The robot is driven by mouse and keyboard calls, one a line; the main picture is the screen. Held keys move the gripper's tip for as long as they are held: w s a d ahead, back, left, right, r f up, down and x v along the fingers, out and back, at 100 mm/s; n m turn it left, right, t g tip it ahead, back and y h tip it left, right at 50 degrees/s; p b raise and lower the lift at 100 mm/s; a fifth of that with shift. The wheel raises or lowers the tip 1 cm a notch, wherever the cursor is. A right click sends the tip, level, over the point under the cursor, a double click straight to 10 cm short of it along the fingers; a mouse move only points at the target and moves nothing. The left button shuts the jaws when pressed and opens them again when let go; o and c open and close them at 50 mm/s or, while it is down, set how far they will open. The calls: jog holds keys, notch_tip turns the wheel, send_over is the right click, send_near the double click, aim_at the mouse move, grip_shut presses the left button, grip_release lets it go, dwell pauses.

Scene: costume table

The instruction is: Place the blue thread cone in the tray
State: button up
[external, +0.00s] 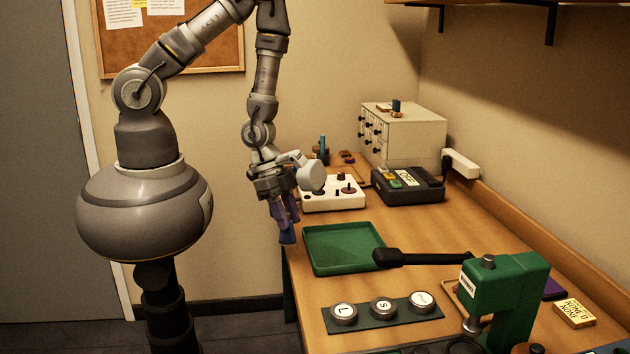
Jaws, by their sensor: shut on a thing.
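The blue thread cone (287,236) hangs below my gripper (284,210), which is shut on it. The fingers hide part of the cone, and it looks dark blue. My gripper points down at the table's left edge, to the left of and above the green tray (341,247). The tray is shallow and looks empty. The cone shows apart from the tray's left rim.
A white box with dark knobs (334,196) stands behind the tray. A green press (505,290) with a long black lever (420,258) reaches toward the tray's right edge. Round buttons on a green strip (383,311) lie in front. A drawer cabinet (402,138) stands at the back.

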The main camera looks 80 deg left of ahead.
jog(key=w+f+b, duration=0.1)
jog(key=b, duration=0.3)
jog(key=shift+w+d+f, duration=0.15)
jog(key=shift+w+f, duration=0.1)
jog(key=b, duration=0.5)
jog(key=shift+w+r, duration=0.15)
jog(key=shift+w, duration=0.25)
jog(key=shift+a+b, duration=0.2)
jog(key=shift+b, duration=0.7)
jog(key=w+d+b, duration=0.1)
jog(key=w+d, duration=0.1)
jog(key=w, duration=1.1)
jog(key=shift+d+f, duration=0.35)
jog(key=shift+d, duration=0.05)
notch_tip(320, 180, down, 4)
jog(key=b, duration=0.3)
jog(key=shift+r, duration=0.35)
